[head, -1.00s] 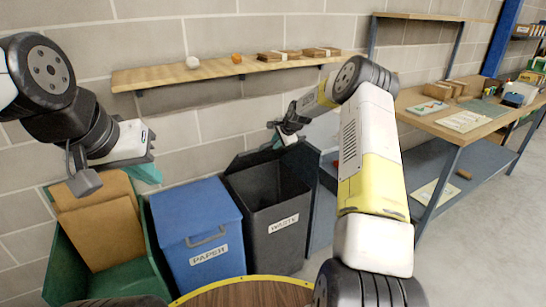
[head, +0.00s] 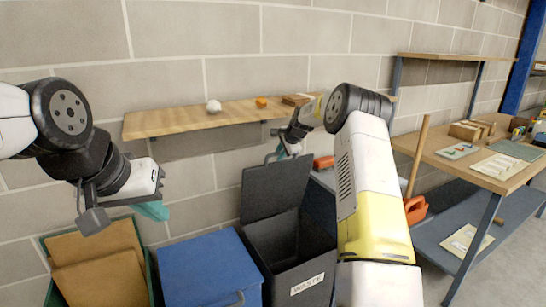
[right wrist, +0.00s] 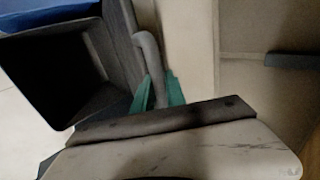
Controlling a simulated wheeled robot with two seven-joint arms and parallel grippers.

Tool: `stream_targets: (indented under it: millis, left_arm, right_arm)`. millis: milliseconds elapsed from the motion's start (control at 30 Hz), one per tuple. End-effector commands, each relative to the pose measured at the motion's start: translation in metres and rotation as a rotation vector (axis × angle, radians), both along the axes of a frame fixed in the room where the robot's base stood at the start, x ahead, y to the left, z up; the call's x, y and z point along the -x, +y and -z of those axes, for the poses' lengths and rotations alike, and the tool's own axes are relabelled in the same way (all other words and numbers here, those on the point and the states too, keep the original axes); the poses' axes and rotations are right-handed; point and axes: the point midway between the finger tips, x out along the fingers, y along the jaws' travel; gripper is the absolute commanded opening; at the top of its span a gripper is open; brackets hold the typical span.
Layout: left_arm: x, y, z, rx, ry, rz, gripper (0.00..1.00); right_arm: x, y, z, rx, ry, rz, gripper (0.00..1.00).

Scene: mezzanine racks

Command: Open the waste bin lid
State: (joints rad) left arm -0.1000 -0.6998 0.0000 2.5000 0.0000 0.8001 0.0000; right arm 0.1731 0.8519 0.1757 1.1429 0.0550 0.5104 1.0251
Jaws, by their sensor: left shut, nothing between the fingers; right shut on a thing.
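The black waste bin (head: 307,285) has a white WASTE label on its front. Its lid (head: 272,190) stands raised, close to upright, at the back of the open bin. The dark inside also shows in the right wrist view. My right gripper (head: 290,149) is at the lid's top edge. In the right wrist view its teal fingers (right wrist: 158,92) are closed around the grey lid handle (right wrist: 149,62). My left gripper (head: 152,209) is shut and empty, above and left of the blue bin, apart from the waste bin.
A blue bin (head: 209,270) stands left of the waste bin. A green bin (head: 150,270) with cardboard is further left. A wooden wall shelf (head: 180,119) holds a white ball, an orange ball and boxes. A workbench (head: 455,180) stands at the right.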

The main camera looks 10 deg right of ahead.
Motion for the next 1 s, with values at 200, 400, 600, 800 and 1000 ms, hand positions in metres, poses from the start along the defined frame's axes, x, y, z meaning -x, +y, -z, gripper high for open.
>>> stream_targets:
  millis: [200, 400, 600, 800, 1000]
  left_arm:
    - [0.000, 0.000, 0.000, 0.000, 0.000, 0.000, 0.00]
    - [0.000, 0.000, 0.000, 0.000, 0.000, 0.000, 0.00]
    - [0.000, 0.000, 0.000, 0.000, 0.000, 0.000, 0.00]
    - [0.000, 0.000, 0.000, 0.000, 0.000, 0.000, 0.00]
    - [0.000, 0.000, 0.000, 0.000, 0.000, 0.000, 0.00]
  right_arm:
    - [0.000, -0.002, -0.001, 0.002, -0.002, 0.001, 0.00]
    - [-0.001, -0.002, -0.001, 0.003, -0.003, 0.002, 0.30]
    - [0.000, -0.001, 0.000, 0.001, -0.001, 0.001, 0.38]
    - [0.003, -0.002, -0.005, 0.001, -0.001, 0.001, 0.38]
    - [0.021, -0.010, -0.030, 0.001, -0.004, 0.003, 0.38]
